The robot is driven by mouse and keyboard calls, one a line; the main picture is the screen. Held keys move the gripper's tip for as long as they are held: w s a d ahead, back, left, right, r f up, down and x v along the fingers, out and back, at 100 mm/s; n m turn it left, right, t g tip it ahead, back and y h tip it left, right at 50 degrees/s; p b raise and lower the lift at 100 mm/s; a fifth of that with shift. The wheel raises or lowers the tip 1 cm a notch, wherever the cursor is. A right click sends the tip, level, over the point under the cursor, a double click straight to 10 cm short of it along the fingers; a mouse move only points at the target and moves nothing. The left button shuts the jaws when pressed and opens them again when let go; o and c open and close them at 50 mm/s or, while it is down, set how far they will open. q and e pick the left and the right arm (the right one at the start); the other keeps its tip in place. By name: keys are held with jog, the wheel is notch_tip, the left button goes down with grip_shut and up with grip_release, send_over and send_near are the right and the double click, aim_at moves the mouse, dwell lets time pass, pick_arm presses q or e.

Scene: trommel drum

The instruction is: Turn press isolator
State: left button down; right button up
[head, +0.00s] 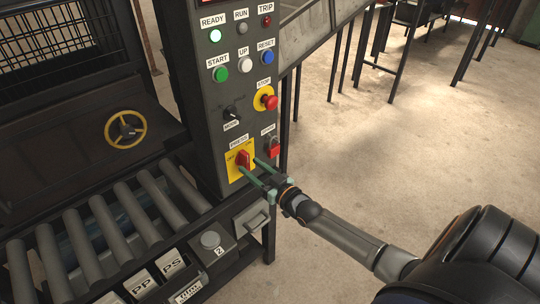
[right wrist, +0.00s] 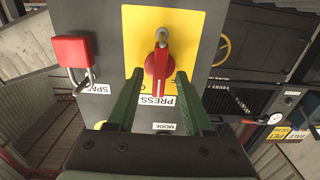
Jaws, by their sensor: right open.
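The press isolator is a red rotary handle (head: 243,160) on a yellow plate (head: 233,170), low on the grey control panel under the PRESS label. In the right wrist view the red handle (right wrist: 157,66) lies lengthwise between my fingers, on its yellow plate (right wrist: 135,50). My right gripper (head: 247,164) is open, with its green fingers reaching to the panel. In the right wrist view my right gripper (right wrist: 156,82) has a finger on each side of the handle, with gaps showing. Contact is not visible. My left gripper is not in view.
A red padlock (head: 273,147) hangs right of the isolator. A red stop button (head: 269,102) and a black mode switch (head: 231,112) sit above. A roller conveyor (head: 98,225) and a yellow handwheel (head: 126,129) are left. The floor at right is open.

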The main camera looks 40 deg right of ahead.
jog(key=s, duration=1.1)
jog(key=shift+d, duration=0.45)
jog(key=s+a+f+g, duration=0.4)
jog(key=s+a+f, duration=0.3)
jog(key=a, duration=0.2)
jog(key=s+a+f+n+g+y+p, duration=0.1)
jog(key=s+a+f+g, duration=0.3)
jog(key=s+a+f, duration=0.2)
jog(key=s+a, duration=0.2)
jog(key=a, duration=0.1)
jog(key=shift+a+f+g+p, duration=0.2)
jog(key=shift+f+g+p, duration=0.1)
jog(key=shift+f, duration=0.05)
